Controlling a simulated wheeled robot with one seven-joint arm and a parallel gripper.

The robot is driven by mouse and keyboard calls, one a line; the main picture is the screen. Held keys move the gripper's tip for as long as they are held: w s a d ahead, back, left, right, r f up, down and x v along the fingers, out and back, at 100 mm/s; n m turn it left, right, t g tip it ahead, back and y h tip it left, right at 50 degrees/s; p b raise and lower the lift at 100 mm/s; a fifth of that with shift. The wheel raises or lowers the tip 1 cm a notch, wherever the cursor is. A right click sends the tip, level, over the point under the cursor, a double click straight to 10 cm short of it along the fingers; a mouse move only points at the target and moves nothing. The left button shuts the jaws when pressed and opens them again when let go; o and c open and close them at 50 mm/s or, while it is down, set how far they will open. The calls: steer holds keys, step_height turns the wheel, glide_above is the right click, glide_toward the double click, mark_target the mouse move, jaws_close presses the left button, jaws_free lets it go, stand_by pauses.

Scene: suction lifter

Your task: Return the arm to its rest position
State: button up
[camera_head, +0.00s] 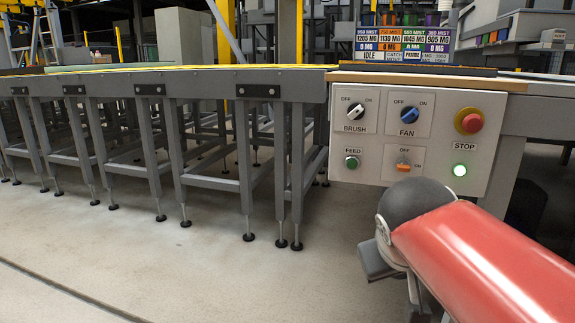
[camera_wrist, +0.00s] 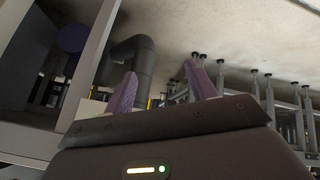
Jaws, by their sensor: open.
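My arm reaches in from the lower right of the head view, with its red link and dark grey joint in front of the control panel's lower right part. My gripper (camera_wrist: 162,88) shows in the wrist view with its two purple fingers spread apart and nothing between them. In the head view the gripper is mostly hidden behind my arm.
A long conveyor (camera_head: 150,84) on grey legs runs left from the panel. A display board (camera_head: 404,44) stands behind the panel. The concrete floor (camera_head: 190,260) at the lower left is clear. The wrist view, turned over, shows a dark pipe (camera_wrist: 135,65) and grey frames beyond the fingers.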

steer(key=s+a+f+m+g+y, duration=0.1)
steer(key=s+a+f+y, duration=0.1)
steer(key=s+f, duration=0.85)
step_height(320, 180, up, 11)
steer(key=p, duration=1.2)
steer(key=shift+s+m+y, duration=0.25)
steer(key=shift+m+y, duration=0.05)
